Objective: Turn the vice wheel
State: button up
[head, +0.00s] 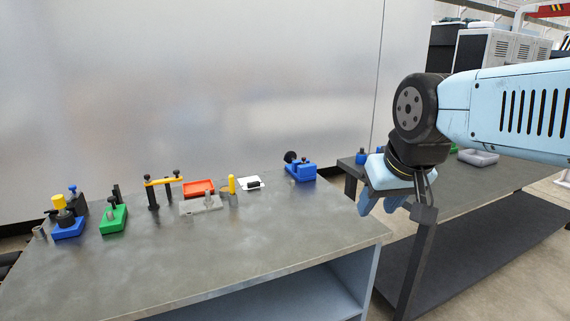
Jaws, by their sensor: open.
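A small blue vice (303,173) stands at the back right of the grey workbench (230,260). A black round wheel (290,156) is on its left, upper side. My gripper (378,209) hangs to the right of the vice, past the bench's right edge in the picture, with its light blue fingers pointing down. It is open and nothing shows between the fingers. It appears clear of the vice. The vice is small in the picture, so the position of its jaws cannot be made out.
Left of the vice are a white plate with a black part (250,183), a red tray (199,188), a yellow-barred stand (164,181), a green fixture (113,217) and a blue fixture (68,228). The bench's front is clear. A darker table (490,186) stands at right.

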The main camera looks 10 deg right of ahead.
aim_at(290, 156)
jog(key=u, duration=0.15)
jog(key=i, duration=1)
jog(key=z, duration=1.15)
jog(key=k, duration=1)
jog(key=u, duration=0.35)
jog(key=i, duration=0.95)
